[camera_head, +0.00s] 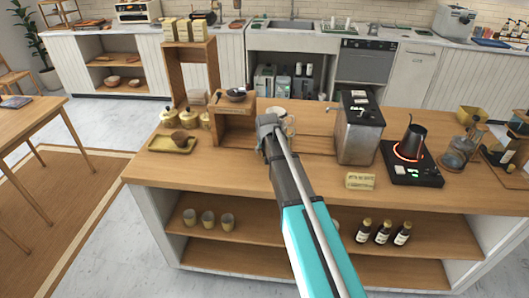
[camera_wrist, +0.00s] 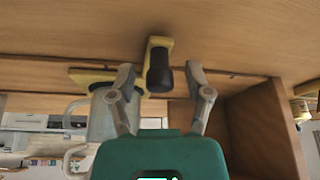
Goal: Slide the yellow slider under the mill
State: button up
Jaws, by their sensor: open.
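The wrist view is upside down, with the counter along its top. The yellow slider (camera_wrist: 106,74) lies on the counter there, a flat plate with a yellow bracket and dark knob (camera_wrist: 160,72). A grey cup (camera_wrist: 102,118) with a side handle stands on the plate. My gripper (camera_wrist: 160,82) is open, one finger on each side of the knob; contact cannot be told. In the head view my gripper (camera_head: 268,122) is low over the counter and hides the slider. What looks like the mill, a wooden housing (camera_head: 232,128) with a dark bowl on top, stands left of it.
The wooden counter (camera_head: 300,152) holds a steel machine (camera_head: 358,132) right of my gripper and a black kettle (camera_head: 411,140) on a lit hot plate. The counter's front is mostly clear.

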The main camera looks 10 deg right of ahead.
grip_shut()
dwell(0.3)
jog(key=shift+w, duration=0.1)
